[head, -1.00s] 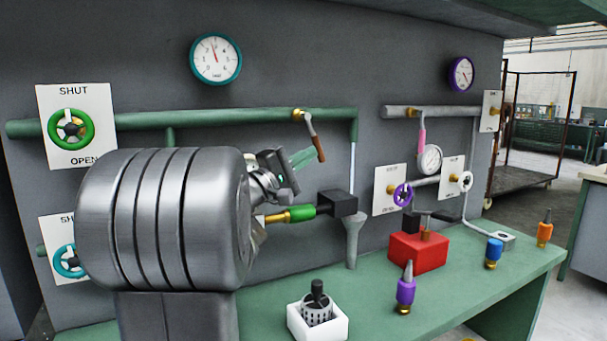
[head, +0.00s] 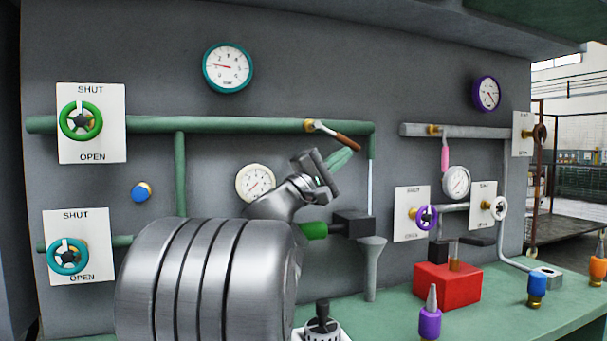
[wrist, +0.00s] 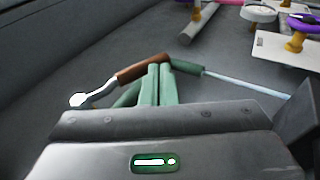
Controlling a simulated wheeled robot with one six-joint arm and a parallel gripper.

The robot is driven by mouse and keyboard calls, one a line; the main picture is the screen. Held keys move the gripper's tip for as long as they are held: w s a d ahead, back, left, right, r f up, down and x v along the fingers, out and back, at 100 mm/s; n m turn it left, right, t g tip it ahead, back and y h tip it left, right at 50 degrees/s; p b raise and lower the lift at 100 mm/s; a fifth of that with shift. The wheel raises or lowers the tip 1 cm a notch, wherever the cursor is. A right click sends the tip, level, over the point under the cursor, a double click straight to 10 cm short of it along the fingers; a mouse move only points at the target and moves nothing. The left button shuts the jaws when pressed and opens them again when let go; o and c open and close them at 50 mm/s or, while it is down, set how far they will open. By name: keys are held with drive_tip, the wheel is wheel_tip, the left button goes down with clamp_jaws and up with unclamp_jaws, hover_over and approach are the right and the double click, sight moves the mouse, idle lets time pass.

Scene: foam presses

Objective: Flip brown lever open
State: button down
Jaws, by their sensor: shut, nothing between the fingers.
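The brown lever (head: 347,143) sits on a brass fitting on the green pipe (head: 230,124). Its silver arm leaves the fitting and the brown handle slopes gently down to the right. In the wrist view the brown handle (wrist: 140,69) lies across the tips of my fingers. My gripper (head: 347,152) has its green fingers shut with nothing between them, just under the handle. In the wrist view my gripper (wrist: 155,70) appears to touch the handle or nearly so; the exact contact is unclear.
A pale stream (head: 370,187) drops from the pipe end into a grey funnel (head: 371,262). A black box (head: 353,224) with a green handle is below my gripper. A teal gauge (head: 228,67) hangs above the pipe. A red block (head: 447,286) stands on the bench.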

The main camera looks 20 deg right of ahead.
sight(351, 143)
drive_tip(key=shift+d+r+b, duration=0.65)
drive_tip(key=shift+d+r, duration=0.15)
drive_tip(key=shift+d, duration=0.2)
drive_tip(key=shift+w+d+r+b, duration=0.1)
drive_tip(key=shift+d+r+b, duration=0.3)
drive_tip(key=shift+r, duration=0.45)
drive_tip(key=v, duration=1.3)
drive_tip(key=shift+a, duration=0.3)
drive_tip(key=shift+d+f, duration=0.1)
drive_tip(key=shift+d, duration=0.05)
